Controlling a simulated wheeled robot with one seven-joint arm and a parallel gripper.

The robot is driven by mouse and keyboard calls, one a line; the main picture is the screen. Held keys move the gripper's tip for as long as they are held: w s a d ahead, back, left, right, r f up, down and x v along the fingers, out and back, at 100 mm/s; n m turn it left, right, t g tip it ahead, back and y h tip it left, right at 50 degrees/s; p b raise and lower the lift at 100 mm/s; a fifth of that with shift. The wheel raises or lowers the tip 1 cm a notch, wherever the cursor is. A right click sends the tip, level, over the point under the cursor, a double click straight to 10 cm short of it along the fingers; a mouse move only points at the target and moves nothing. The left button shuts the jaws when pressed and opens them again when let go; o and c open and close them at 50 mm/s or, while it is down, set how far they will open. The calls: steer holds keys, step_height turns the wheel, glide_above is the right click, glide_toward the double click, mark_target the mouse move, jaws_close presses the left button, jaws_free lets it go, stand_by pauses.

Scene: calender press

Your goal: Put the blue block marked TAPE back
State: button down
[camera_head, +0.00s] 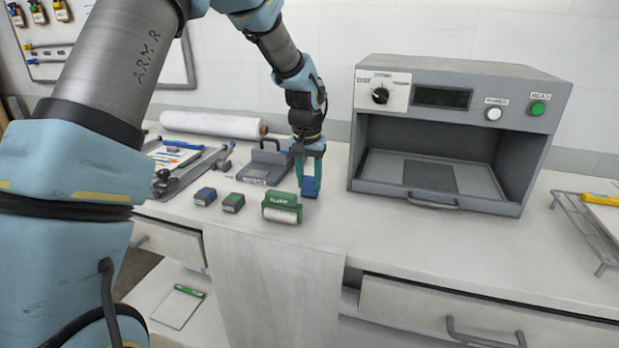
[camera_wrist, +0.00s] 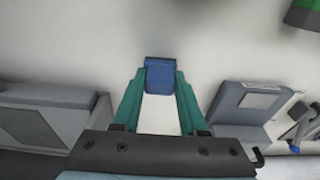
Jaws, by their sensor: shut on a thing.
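A blue block (camera_head: 309,187) is between the fingers of my gripper (camera_head: 311,178), at or just above the white counter, left of the grey press. It also shows in the wrist view (camera_wrist: 160,75), where the teal fingertips of my gripper (camera_wrist: 160,84) close on its two sides. Its marking cannot be read in either view.
The grey press (camera_head: 440,200) with an open bay stands at the right. Counter is clear in front of the press. A wire rack (camera_head: 590,225) is at the far right.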

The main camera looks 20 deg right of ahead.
steer(key=shift+f, duration=0.2)
steer(key=shift+f, duration=0.1)
steer(key=shift+c, duration=2.2)
jaws_free()
step_height(320, 180, up, 12)
steer(key=s+a+b, duration=0.1)
steer(key=b, duration=0.2)
steer(key=a+f+n, duration=0.2)
steer(key=a, duration=0.8)
steer(key=a+f+n, duration=0.2)
steer(key=a, duration=0.8)
steer(key=s+a+f+n, duration=0.1)
steer(key=s+a+f, duration=0.1)
steer(key=s+a, duration=0.3)
steer(key=s+a+f+n, duration=0.2)
steer(key=s+a+f, duration=0.1)
steer(key=a, duration=0.7)
steer(key=shift+s+a+f+t+y, duration=0.2)
steer(key=shift+s+a+t+y, duration=0.15)
steer(key=shift+s, duration=0.55)
